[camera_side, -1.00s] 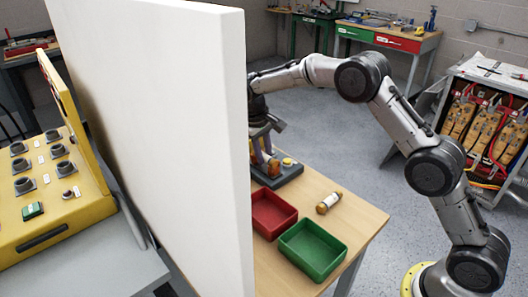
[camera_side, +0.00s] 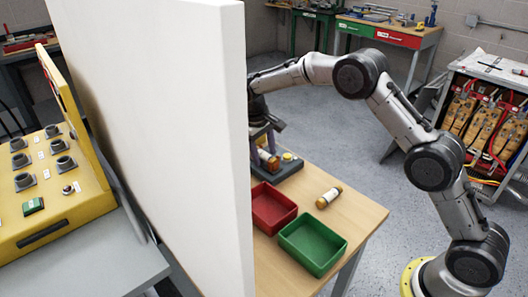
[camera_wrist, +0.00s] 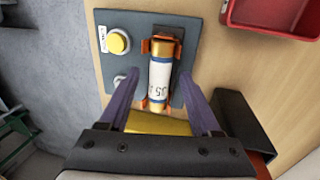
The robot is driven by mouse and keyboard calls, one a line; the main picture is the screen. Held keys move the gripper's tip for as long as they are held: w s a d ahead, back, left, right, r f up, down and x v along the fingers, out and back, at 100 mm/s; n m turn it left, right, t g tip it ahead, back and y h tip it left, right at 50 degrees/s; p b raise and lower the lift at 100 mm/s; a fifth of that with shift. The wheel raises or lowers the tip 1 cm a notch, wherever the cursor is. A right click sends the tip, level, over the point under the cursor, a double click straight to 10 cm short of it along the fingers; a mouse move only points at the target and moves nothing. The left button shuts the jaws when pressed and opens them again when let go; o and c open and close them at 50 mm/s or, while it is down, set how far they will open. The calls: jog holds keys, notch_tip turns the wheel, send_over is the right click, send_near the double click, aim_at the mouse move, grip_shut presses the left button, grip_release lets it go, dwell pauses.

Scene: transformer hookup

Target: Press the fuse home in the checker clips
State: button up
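The fuse (camera_wrist: 161,75), white with gold ends and blue bands, lies lengthwise at the orange checker clips (camera_wrist: 146,46) in the wrist view. Whether it is fully seated cannot be told. The checker (camera_wrist: 118,58) is a dark blue-grey plate with a yellow button (camera_wrist: 118,42). My gripper (camera_wrist: 159,78) has its two purple fingers spread, one on each side of the fuse, with gaps visible between. In the side view the fuse (camera_side: 265,155) shows partly below my gripper, and the checker (camera_side: 290,168) is partly hidden by the white panel.
A second fuse (camera_side: 329,197) lies on the wooden table (camera_side: 356,213). A red bin (camera_side: 272,207) and a green bin (camera_side: 312,245) stand in front of the checker. A tall white panel (camera_side: 160,120) stands close on the left. A black block (camera_wrist: 240,125) is right of my fingers.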

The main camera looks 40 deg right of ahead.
jog(key=shift+r, duration=2.55)
jog(key=shift+r, duration=0.1)
notch_tip(320, 180, up, 13)
jog(key=a, duration=0.2)
jog(key=shift+a+r, duration=0.2)
jog(key=shift+a, duration=0.15)
